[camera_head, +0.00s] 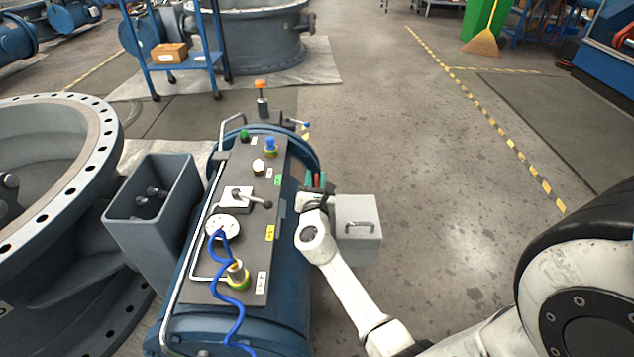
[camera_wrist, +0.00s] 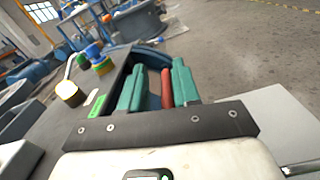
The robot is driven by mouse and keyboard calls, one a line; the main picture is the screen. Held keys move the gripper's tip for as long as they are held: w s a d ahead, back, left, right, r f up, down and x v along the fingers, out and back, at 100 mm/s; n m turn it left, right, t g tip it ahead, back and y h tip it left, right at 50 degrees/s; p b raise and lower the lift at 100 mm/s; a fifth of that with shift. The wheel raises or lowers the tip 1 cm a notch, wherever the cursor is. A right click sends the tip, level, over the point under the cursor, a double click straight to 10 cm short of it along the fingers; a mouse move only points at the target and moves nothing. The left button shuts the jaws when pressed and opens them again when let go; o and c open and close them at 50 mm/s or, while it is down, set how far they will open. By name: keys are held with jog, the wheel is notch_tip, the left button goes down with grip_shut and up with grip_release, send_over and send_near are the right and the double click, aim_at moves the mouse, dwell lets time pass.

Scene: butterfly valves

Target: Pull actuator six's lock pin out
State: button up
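A blue cylindrical actuator (camera_head: 180,318) carries a dark top panel (camera_head: 213,277) with knobs, a gauge and fittings. My gripper (camera_head: 316,182) is at the panel's far right side. Its teal fingers (camera_wrist: 158,90) fill the middle of the wrist view, parted. A slim red piece (camera_wrist: 167,88) shows between them, close to the right finger, with a dark gap on its left. I cannot tell whether it is the lock pin, or whether a finger touches it. An orange-capped post (camera_head: 261,90) stands at the actuator's far end. Actuator number six is not readable on the labels.
A grey box with a handle (camera_head: 358,222) sits right of the actuator, beside my gripper. A grey open bin (camera_head: 150,205) and a large flanged valve (camera_head: 45,160) stand left. A blue hose (camera_head: 236,318) crosses the panel's near end.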

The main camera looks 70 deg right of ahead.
jog(key=shift+o, duration=0.9)
jog(key=shift+f, duration=0.1)
jog(key=shift+s, duration=0.1)
jog(key=shift+s+a, duration=0.1)
jog(key=shift+a, duration=0.1)
jog(key=p+v, duration=0.2)
jog(key=v, duration=0.8)
jog(key=shift+a, duration=0.2)
